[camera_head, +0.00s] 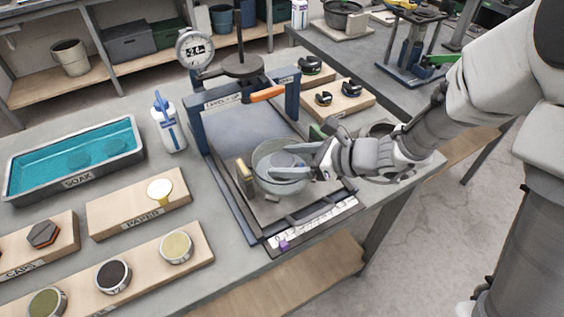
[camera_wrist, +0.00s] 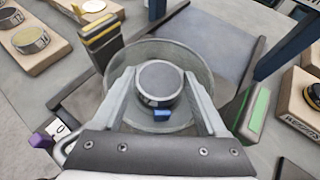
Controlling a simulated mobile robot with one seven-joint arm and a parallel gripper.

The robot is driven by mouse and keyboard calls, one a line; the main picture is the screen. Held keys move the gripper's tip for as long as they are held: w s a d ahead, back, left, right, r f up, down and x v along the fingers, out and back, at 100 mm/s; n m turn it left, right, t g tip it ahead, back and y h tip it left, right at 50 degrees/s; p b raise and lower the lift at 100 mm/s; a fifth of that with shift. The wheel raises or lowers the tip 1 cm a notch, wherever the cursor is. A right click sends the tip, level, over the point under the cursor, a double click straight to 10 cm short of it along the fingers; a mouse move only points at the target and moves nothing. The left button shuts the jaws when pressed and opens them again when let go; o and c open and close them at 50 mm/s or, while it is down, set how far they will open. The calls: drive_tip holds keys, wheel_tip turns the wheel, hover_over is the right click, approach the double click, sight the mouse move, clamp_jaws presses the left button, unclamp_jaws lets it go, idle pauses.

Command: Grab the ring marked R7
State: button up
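My gripper (camera_wrist: 160,78) reaches into a round grey bowl (camera_wrist: 201,64) from the front; it also shows in the head view (camera_head: 318,172). Its two fingers stand apart on either side of a short grey cylinder (camera_wrist: 160,82) with a blue tab on its near side. The fingertips are close to the cylinder's sides; contact is hard to judge. The bowl (camera_head: 262,160) stands on the press bed. I cannot read an R7 mark on the cylinder or anywhere else. Several round pieces, one with a dark top (camera_head: 113,276), sit on a wooden block at lower left.
A blue press frame (camera_head: 200,133) with an orange handle (camera_head: 267,93) rises behind the bowl. An upright yellowish block (camera_head: 245,176) stands left of the bowl, a green-faced one (camera_wrist: 257,112) right. A soak tray (camera_head: 132,150), bottle (camera_head: 170,125) and paper block (camera_head: 112,213) lie left.

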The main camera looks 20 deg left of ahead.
drive_tip(key=c, duration=1)
drive_tip(key=shift+r, duration=0.15)
